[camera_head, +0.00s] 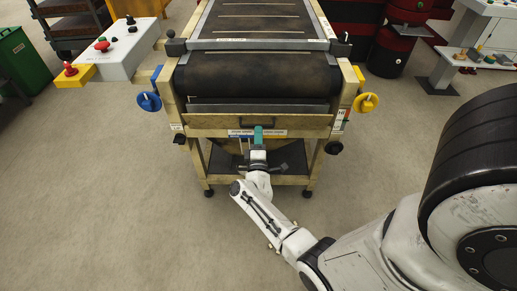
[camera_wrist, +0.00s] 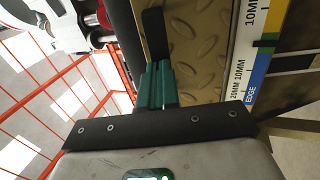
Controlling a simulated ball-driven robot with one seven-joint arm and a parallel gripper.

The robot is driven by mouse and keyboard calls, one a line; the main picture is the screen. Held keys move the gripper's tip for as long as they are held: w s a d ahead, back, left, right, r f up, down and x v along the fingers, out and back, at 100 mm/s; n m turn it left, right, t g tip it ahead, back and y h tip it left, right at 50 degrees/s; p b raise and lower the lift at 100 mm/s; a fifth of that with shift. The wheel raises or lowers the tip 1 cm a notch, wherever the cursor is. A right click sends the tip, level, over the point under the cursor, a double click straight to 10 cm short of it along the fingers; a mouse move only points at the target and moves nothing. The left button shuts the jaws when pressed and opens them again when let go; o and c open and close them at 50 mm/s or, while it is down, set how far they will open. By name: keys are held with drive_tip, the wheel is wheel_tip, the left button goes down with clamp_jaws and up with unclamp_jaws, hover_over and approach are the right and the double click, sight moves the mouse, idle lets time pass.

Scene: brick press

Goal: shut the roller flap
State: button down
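The roller flap (camera_head: 212,121) is the tan panel with a dark handle (camera_head: 243,122) below the big dark roller at the front of the machine. In the wrist view its tan tread-plate surface (camera_wrist: 204,45) is close beyond my fingers. I cannot tell its exact tilt. My gripper (camera_head: 258,132) is at the middle of the flap's front edge, just below the handle. In the wrist view its teal fingers (camera_wrist: 157,82) are together, with a black piece at their end. No gap shows between them. Whether they touch the flap is unclear.
A blue knob (camera_head: 149,102) and a yellow knob (camera_head: 366,103) stick out at the machine's sides. A scale strip (camera_wrist: 252,65) runs along an edge in the wrist view. A control box (camera_head: 125,48) stands at left. The floor in front is clear.

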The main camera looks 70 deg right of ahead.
sight(259, 116)
drive_tip(key=r+p, duration=0.1)
drive_tip(key=d+p, duration=0.1)
drive_tip(key=p, duration=0.1)
drive_tip(key=shift+w+r+y, duration=0.25)
drive_tip(key=shift+r+y, duration=0.15)
drive_tip(key=shift+w+d+r+p, duration=0.25)
drive_tip(key=shift+d+r+p, duration=0.45)
drive_tip(key=shift+p, duration=0.55)
drive_tip(key=shift+f, duration=0.2)
drive_tip(key=shift+s, duration=0.15)
